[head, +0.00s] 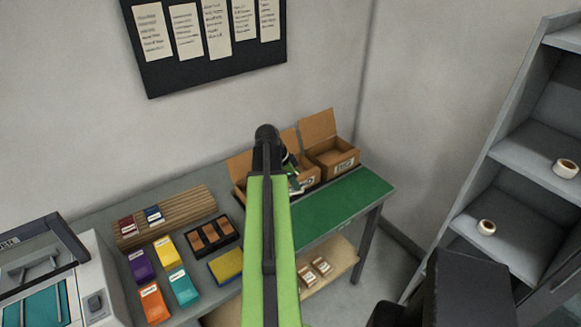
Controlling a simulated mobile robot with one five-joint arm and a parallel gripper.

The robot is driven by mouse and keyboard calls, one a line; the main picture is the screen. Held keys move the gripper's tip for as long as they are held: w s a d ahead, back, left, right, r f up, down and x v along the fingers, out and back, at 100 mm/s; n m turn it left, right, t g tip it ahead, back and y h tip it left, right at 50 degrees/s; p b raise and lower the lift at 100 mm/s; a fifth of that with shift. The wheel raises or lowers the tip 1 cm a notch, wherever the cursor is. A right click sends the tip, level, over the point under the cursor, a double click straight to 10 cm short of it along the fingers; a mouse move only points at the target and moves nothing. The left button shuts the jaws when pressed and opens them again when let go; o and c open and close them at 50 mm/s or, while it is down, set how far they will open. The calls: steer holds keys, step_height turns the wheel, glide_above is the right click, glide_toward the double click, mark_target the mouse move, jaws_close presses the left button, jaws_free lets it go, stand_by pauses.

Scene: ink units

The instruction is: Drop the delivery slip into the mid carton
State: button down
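Open brown cartons stand at the back of the green-topped bench. The right carton (333,160) has its lid flap up and a white label on its front. To its left, the middle carton (306,172) is partly covered by my arm and gripper, and only part of its white label shows. Another carton (238,168) shows to the left of my arm. My gripper (291,172) is at the middle carton, mostly behind my own arm. Its fingers are too small and hidden to read. I cannot make out the delivery slip.
The bench (345,205) has a clear green top at right. At left are a slatted wooden rack (185,208), colored packets (166,250), a black tray (213,238), a yellow pad (227,265) and a grey machine (95,290). A shelf unit (505,215) stands at right.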

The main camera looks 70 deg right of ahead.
steer(key=w+d+r+m+p, duration=0.1)
steer(key=w+d, duration=0.3)
steer(key=d, duration=0.5)
steer(key=w+d+r+m+p, duration=0.1)
steer(key=w+d, duration=0.2)
steer(key=d, duration=0.7)
steer(key=shift+g+y, duration=0.3)
steer(key=f+b, duration=0.6)
steer(key=shift+a+f+b, duration=0.1)
steer(key=shift+a+b, duration=0.15)
steer(key=shift+b, duration=0.05)
steer(key=c, duration=1.6)
jaws_free()
steer(key=shift+r, duration=0.2)
steer(key=p+v, duration=1.6)
steer(key=v, duration=0.1)
steer(key=shift+r, duration=0.1)
